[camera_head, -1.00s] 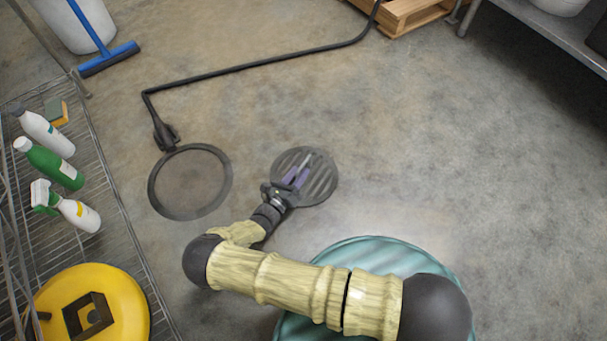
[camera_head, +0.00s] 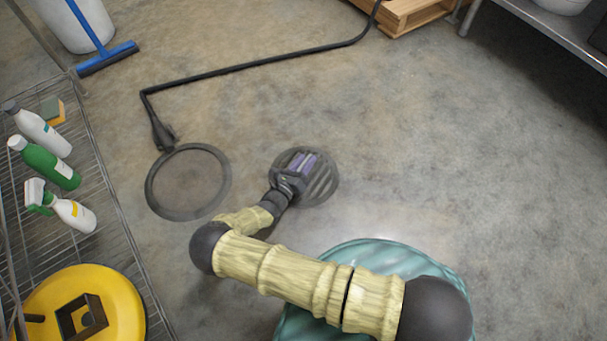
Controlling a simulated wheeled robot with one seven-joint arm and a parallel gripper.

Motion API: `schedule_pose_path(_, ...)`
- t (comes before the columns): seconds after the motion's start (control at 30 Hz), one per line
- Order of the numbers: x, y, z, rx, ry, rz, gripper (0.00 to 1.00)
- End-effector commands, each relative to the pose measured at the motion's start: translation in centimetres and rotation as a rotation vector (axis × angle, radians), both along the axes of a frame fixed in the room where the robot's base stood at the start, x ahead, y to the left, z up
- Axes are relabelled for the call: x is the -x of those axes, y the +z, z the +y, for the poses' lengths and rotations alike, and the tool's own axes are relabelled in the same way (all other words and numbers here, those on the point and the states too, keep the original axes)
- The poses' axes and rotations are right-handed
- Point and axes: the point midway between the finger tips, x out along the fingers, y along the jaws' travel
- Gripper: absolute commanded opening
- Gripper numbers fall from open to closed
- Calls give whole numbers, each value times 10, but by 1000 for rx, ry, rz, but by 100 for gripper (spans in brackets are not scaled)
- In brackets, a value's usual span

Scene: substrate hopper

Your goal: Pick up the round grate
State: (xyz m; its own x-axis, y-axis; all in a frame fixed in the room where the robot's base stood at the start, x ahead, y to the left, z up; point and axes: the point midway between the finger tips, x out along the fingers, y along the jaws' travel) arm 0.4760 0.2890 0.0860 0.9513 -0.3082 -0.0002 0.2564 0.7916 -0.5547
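The round grate (camera_head: 326,184) is a dark grey disc with parallel slots, near the middle of the view. It appears to lie flat on the concrete floor. My gripper (camera_head: 306,162) is over its upper left part, with purple finger parts seen from above. The gripper hides that part of the grate. I cannot tell whether the fingers touch the grate or how far apart they are.
A dark ring (camera_head: 152,193) lies on the floor to the left, by the end of a black hose or pipe (camera_head: 255,63). A wire shelf (camera_head: 112,218) with bottles stands at left. A teal ribbed round object (camera_head: 440,262) is below my arm. Floor at right is clear.

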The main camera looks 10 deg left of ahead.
Motion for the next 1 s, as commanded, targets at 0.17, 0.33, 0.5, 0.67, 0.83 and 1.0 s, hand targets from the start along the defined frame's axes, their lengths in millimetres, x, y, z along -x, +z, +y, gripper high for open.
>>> schedule_pose_path(0.17,0,0,0,0,0,0,36)
schedule_pose_path(0.33,0,0,0,0,0,0,24)
schedule_pose_path(0.5,1,0,0,0,0,0,0)
schedule_pose_path(0.67,0,2,1,0,1,-3,0)
schedule_pose_path(0.83,0,3,1,0,1,-3,0)
schedule_pose_path(1.0,0,14,1,0,0,-4,0)
